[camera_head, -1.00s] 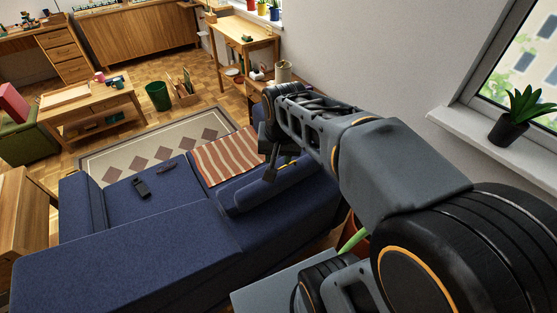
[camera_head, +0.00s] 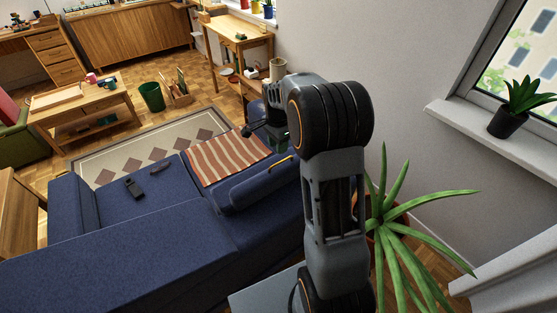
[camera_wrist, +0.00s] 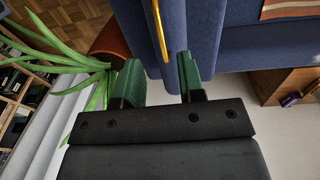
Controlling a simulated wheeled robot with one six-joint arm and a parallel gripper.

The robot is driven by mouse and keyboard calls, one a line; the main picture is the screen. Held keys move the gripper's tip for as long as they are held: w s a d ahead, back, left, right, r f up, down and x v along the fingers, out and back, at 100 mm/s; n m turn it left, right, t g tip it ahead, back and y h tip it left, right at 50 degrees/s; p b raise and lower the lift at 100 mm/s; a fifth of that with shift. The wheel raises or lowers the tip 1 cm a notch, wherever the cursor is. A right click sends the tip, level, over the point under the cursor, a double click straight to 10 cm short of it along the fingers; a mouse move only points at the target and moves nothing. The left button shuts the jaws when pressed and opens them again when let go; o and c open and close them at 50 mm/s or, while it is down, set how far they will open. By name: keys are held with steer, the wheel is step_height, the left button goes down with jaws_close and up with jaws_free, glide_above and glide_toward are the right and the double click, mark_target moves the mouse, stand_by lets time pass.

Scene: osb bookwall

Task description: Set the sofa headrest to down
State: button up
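The blue sofa (camera_head: 130,235) fills the lower left of the head view. Its headrest (camera_head: 262,188) is a padded blue roll along the right side, with a yellow-orange bar (camera_head: 280,162) on it. I cannot tell for sure whether the headrest is up or down. My gripper (camera_head: 254,132) shows small and dark at the arm's end, above the far end of the headrest in the picture. In the wrist view my gripper (camera_wrist: 160,78) has its green-padded fingers apart, with nothing held. The yellow bar (camera_wrist: 160,30) and blue fabric (camera_wrist: 205,30) lie beyond the fingertips.
A potted plant (camera_head: 395,225) with long leaves stands right of my arm, by the wall and window sill (camera_head: 480,120). A striped blanket (camera_head: 225,158) and two dark remotes (camera_head: 133,187) lie on the sofa. A wooden side table (camera_head: 240,55) stands behind.

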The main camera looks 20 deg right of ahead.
mark_target(279, 163)
steer(key=shift+s+f, duration=0.15)
steer(key=shift+f, duration=3.45)
jaws_close()
